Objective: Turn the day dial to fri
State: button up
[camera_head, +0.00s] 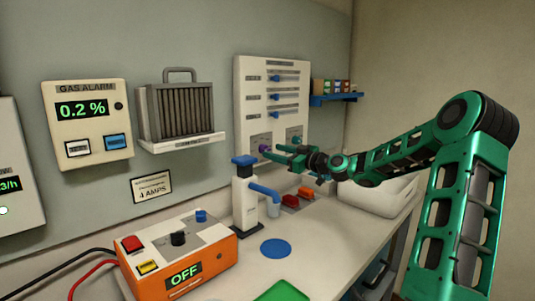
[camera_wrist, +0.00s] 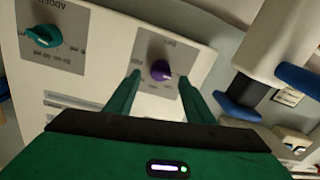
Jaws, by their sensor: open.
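The purple dial (camera_wrist: 160,70) sits on a grey plate of the white wall panel, its label upside down and too small to read surely. Which day its pointer marks cannot be read. In the head view the purple dial (camera_head: 264,149) is at the panel's lower left. My gripper (camera_head: 280,154) is in front of the panel's lower part, pointing at it. In the wrist view my gripper (camera_wrist: 160,79) is open, with one finger on each side of the purple dial in the picture. Whether the fingers touch it cannot be told.
A teal dial (camera_wrist: 42,36) is on the same panel, beside the purple one. Blue sliders (camera_head: 275,78) are above. An orange box (camera_head: 215,248) reads OFF.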

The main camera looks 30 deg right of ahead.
aim_at(268, 150)
jog(key=shift+x, duration=1.8)
jog(key=shift+c, duration=0.7)
jog(key=c, duration=0.9)
